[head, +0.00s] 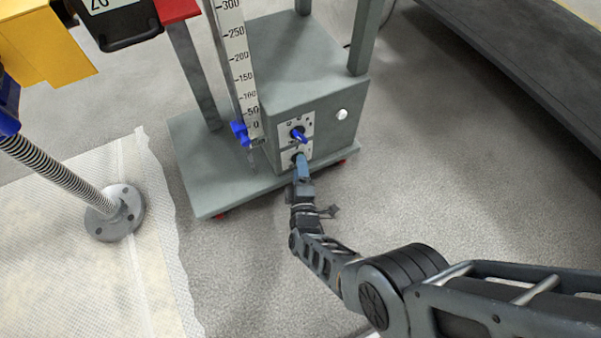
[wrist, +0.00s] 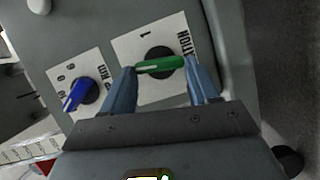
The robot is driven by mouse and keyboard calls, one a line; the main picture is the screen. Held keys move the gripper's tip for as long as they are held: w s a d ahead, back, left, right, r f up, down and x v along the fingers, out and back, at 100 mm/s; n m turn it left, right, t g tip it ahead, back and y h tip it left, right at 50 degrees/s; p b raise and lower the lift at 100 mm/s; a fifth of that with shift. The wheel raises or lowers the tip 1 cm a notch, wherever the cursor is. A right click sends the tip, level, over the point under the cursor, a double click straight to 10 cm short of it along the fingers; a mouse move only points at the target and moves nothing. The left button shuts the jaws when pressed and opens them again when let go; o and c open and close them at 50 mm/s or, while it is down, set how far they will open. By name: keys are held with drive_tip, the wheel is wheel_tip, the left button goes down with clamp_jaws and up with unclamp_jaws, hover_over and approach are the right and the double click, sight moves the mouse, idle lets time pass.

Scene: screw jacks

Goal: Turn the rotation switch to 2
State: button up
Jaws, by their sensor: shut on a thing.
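The rotation switch has a green handle (wrist: 160,64) on a round dark base, set on a white plate (wrist: 124,52). A "1" and letters ending in "TION" show on the plate; no "2" is readable. The green handle lies nearly level in the wrist view. My gripper (head: 300,165) reaches the lower plate (head: 287,156) on the grey cabinet's front and covers the switch in the head view. In the wrist view, my gripper's blue fingers (wrist: 160,67) stand at the two ends of the green handle, shut on it.
A blue-handled switch (wrist: 78,94) sits on the neighbouring plate, just above mine in the head view (head: 299,135). A white button (head: 342,114) is beside it on the cabinet (head: 310,85). A ruler column (head: 238,70) stands left. The floor right of the cabinet is clear.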

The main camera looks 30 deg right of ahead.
drive_tip(key=shift+a+f+n+t+b, duration=0.1)
drive_tip(key=shift+f+n+t+b, duration=0.2)
drive_tip(key=shift+n+b, duration=0.55)
drive_tip(key=shift+r+n, duration=0.1)
drive_tip(key=shift+n, duration=0.15)
drive_tip(key=o, duration=1.1)
drive_tip(key=shift+c, duration=0.2)
drive_tip(key=p+v, duration=0.3)
drive_tip(key=v, duration=0.4)
drive_tip(key=shift+s+a, duration=0.2)
drive_tip(key=shift+s, duration=0.15)
